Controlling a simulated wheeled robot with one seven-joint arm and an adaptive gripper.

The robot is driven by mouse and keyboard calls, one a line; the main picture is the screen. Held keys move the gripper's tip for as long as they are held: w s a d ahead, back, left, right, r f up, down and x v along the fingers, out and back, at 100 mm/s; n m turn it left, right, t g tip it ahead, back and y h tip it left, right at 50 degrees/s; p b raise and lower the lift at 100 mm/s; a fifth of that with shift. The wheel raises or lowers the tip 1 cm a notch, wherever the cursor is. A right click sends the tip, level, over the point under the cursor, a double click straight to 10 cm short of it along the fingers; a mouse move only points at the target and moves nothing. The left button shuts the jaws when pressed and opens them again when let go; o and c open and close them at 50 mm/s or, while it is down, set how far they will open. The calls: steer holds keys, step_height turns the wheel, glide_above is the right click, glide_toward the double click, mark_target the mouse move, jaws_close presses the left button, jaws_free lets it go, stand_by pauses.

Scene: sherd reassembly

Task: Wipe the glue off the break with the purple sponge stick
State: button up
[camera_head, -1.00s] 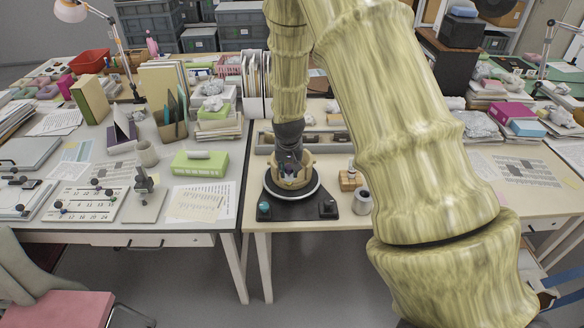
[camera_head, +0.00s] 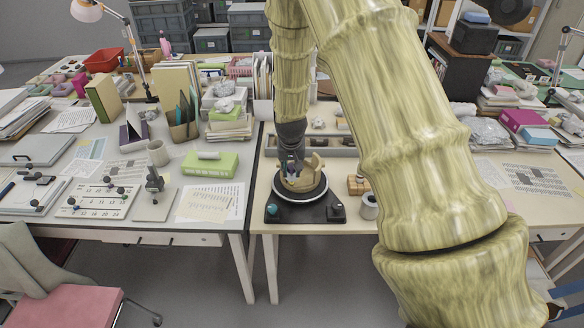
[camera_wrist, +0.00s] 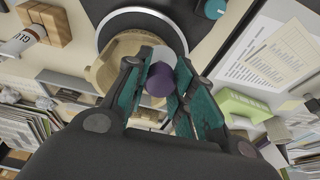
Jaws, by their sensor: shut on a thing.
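My gripper (camera_wrist: 160,85) is shut on the purple sponge stick (camera_wrist: 159,80), which shows as a short purple piece with a paler part between the teal finger pads. In the head view my gripper (camera_head: 291,170) points down at the left part of the beige broken pot (camera_head: 313,176). The pot stands on the round turntable (camera_head: 318,192), with a jagged upper edge. In the wrist view the pot (camera_wrist: 108,66) is partly hidden behind my fingers. Whether the stick touches the break cannot be told, and no glue can be made out.
A wooden block (camera_head: 358,185) and a glue bottle (camera_wrist: 20,43) stand close to the turntable on its right in the head view. A long grey tray (camera_head: 335,143) lies behind the pot. A green box (camera_head: 209,164) and papers are on the left table.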

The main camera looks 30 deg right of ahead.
steer(key=shift+w+p+v, duration=0.2)
steer(key=shift+p+v, duration=2.15)
steer(key=shift+v, duration=1.2)
steer(key=shift+d+r, duration=0.1)
steer(key=shift+r, duration=0.05)
